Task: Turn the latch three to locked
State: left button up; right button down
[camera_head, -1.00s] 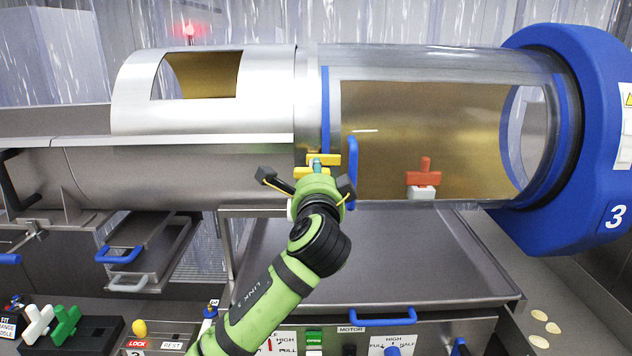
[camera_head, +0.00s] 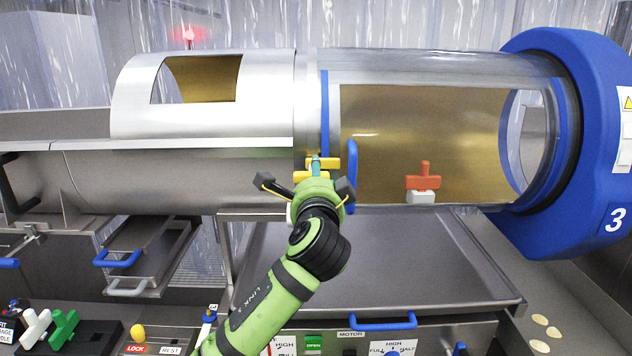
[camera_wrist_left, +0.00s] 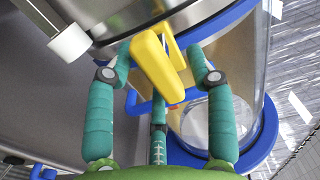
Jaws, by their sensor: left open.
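A yellow latch handle (camera_head: 329,162) sits at the seam by the left end of the clear drum section. It also shows large in the left wrist view (camera_wrist_left: 158,68), slanting between two teal fingers. My left gripper (camera_head: 315,177) is open in front of it, with fingers on either side and a third finger below. I cannot tell whether any finger touches the handle. The gripper hides part of the latch in the head view. My right gripper is out of view. The blue end ring (camera_head: 570,130) carries the number 3.
A red handle on a white block (camera_head: 422,181) sits lower on the clear drum. A blue bar (camera_head: 352,175) stands just right of the yellow latch. A steel tray (camera_head: 380,260) lies below. A control panel with knobs and labels runs along the front.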

pick_arm(q)
jog(key=s, duration=1.2)
